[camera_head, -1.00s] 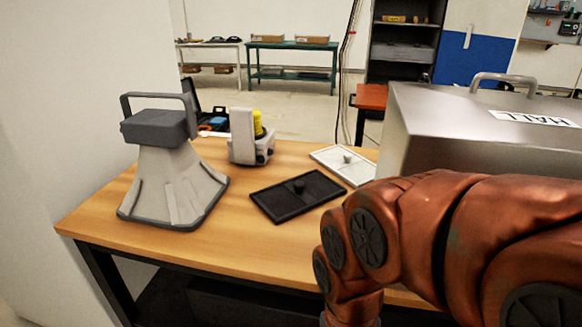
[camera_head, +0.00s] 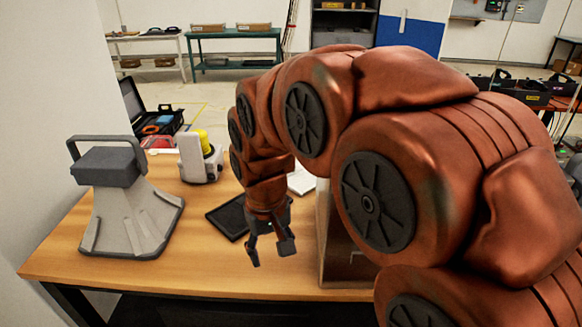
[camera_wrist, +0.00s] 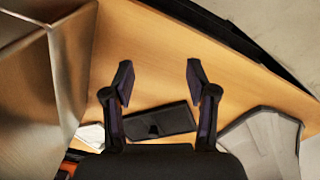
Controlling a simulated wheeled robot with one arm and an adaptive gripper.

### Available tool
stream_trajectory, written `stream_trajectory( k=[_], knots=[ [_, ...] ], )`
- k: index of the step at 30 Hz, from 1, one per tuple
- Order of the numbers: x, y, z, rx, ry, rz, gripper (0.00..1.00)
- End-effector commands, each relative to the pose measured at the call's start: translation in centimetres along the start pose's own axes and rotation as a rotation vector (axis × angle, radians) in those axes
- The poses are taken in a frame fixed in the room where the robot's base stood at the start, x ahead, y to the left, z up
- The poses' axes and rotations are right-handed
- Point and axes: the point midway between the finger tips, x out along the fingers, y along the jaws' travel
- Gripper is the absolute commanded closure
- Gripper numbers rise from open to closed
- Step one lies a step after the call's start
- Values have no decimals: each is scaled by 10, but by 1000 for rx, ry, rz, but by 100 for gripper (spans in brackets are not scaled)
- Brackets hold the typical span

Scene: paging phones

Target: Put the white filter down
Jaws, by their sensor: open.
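The white filter (camera_head: 301,180), a flat pale panel, lies on the wooden table. My arm hides most of it in the head view, and only an edge of it (camera_wrist: 92,134) shows in the wrist view. My gripper (camera_head: 270,252) hangs above the table, pointing down, in front of the white filter and apart from it. In the wrist view its two fingers (camera_wrist: 160,82) are spread with nothing between them. A black filter (camera_head: 228,217) with a knob lies flat just left of the gripper; it also shows in the wrist view (camera_wrist: 176,119).
A metal box (camera_head: 340,268) stands right of the gripper, largely behind my arm. A grey horn-shaped device (camera_head: 128,215) stands at the table's left, and a white device with a yellow part (camera_head: 192,163) at the back. The table's front left (camera_head: 150,277) is bare.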

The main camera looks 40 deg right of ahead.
Motion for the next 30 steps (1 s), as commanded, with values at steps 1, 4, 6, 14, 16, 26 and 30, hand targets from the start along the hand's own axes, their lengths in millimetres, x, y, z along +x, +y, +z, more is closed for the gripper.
stream_trajectory(
  k=[1,4,6,14,16,26,30],
  knots=[
    [-2,5,-19,23,16,1,43],
    [-4,15,-55,65,49,5,43],
    [-6,24,-80,96,77,8,43],
    [-8,64,-167,208,168,21,43],
    [-6,77,-190,238,191,25,43],
    [4,148,-284,379,305,49,43],
    [9,174,-310,425,342,59,43]
  ],
)
